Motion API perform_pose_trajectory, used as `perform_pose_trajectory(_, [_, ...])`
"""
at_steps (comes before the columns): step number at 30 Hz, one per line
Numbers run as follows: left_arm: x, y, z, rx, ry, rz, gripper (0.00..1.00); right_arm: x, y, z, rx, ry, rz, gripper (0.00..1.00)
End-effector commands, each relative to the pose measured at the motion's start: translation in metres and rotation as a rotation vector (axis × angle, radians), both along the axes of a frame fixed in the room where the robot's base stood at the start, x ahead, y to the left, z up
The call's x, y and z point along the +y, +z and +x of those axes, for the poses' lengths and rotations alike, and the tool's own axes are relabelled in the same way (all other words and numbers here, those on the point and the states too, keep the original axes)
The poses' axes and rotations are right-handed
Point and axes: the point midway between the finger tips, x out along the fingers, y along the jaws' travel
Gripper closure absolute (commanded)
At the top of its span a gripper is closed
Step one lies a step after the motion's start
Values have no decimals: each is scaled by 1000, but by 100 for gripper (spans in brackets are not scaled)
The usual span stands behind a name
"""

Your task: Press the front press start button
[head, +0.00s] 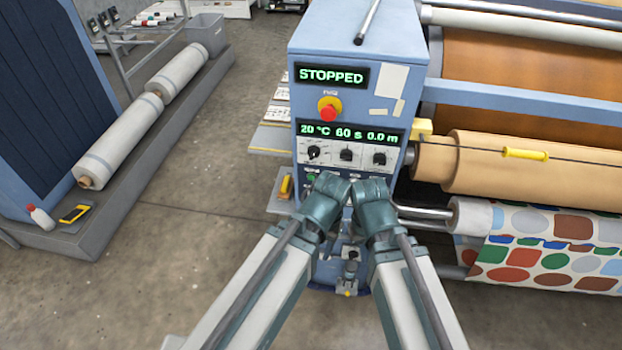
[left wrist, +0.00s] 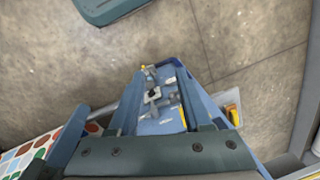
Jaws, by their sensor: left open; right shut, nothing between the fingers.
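The blue control cabinet (head: 356,40) stands in the middle of the head view. A small green button (head: 312,178) shows low on its front, close to my left gripper (head: 326,190); its label is too small to read. My arms cover most of the row beside it, so other buttons there are hidden. My left gripper, open and empty, also shows in the left wrist view (left wrist: 160,88), with the cabinet's blue front beyond its fingers. My right gripper (head: 368,188) is shut and empty in front of the cabinet, right beside the left one. Contact with the panel cannot be told.
A display (head: 331,75) reads STOPPED; a red mushroom button (head: 328,112) sits below. A lower display (head: 350,134) reads 20 °C, 60 s, 0.0 m, above three knobs. Rollers with patterned fabric (head: 550,250) lie right. Wrapped rolls (head: 125,140) lie left; bare floor lies between.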

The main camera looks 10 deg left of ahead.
Motion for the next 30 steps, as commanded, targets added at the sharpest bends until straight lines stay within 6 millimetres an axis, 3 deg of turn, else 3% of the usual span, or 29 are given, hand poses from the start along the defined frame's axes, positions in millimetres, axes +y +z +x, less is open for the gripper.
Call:
perform_pose_trajectory(1, [0, 0, 0, 0, 0, 0, 62, 0, 0, 0, 0, 0, 0, 100])
perform_pose_trajectory(6, [0, 0, 0, 0, 0, 0, 93, 0, 0, 0, 0, 0, 0, 100])
perform_pose_trajectory(8, [0, 0, 0, 0, 0, 0, 100, 0, 0, 0, 0, 0, 0, 100])
perform_pose_trajectory(30, [0, 0, 0, 0, 0, 0, 100, 0, 0, 0, 0, 0, 0, 100])
